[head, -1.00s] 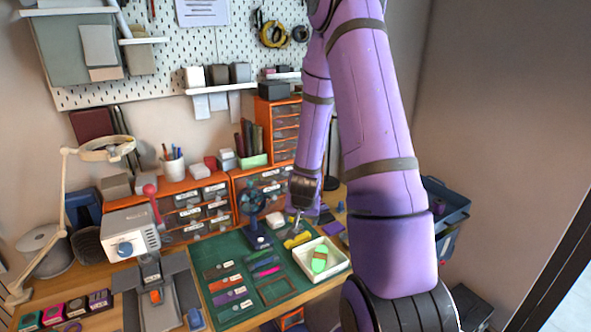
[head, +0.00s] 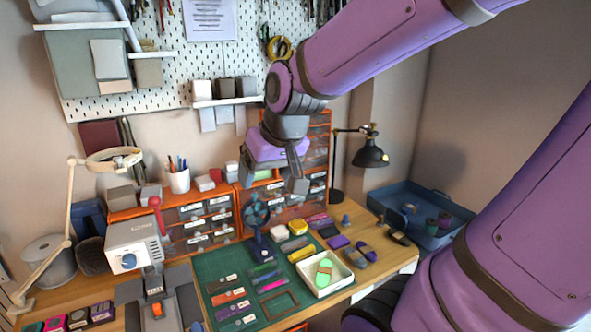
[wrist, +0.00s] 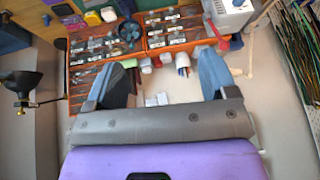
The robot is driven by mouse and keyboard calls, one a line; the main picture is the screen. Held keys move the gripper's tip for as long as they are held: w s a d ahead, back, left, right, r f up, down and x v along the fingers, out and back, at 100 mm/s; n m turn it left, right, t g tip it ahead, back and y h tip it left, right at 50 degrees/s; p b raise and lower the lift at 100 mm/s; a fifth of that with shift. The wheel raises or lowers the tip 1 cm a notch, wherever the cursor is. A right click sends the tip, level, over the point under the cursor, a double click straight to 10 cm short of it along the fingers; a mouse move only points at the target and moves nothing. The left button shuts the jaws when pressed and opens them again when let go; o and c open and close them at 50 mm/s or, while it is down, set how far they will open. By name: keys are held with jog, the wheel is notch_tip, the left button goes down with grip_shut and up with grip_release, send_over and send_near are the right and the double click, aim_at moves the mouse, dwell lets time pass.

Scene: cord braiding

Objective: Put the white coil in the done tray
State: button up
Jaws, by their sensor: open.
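A white tray (head: 347,284), which looks like the done tray, stands at the right end of the green mat. A green coil with a brown band (head: 324,272) lies in it. A small whitish piece (head: 279,231) lies at the mat's back edge; I cannot tell whether it is the white coil. My gripper (head: 297,186) is raised above the back of the bench, in front of the orange drawers and well above the tray. In the wrist view my gripper (wrist: 163,75) has its two fingers wide apart, with nothing between them.
Orange drawer units (head: 200,222) line the back. A black lamp (head: 370,153) and a blue bin (head: 432,205) are at the right.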

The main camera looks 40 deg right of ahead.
jog(key=s+a+r+n, duration=0.2)
jog(key=s+r, duration=0.2)
jog(key=s, duration=0.6)
jog(key=shift+s+a+r, duration=0.15)
jog(key=shift+s+r, duration=0.05)
jog(key=shift+r, duration=0.1)
dwell(0.5)
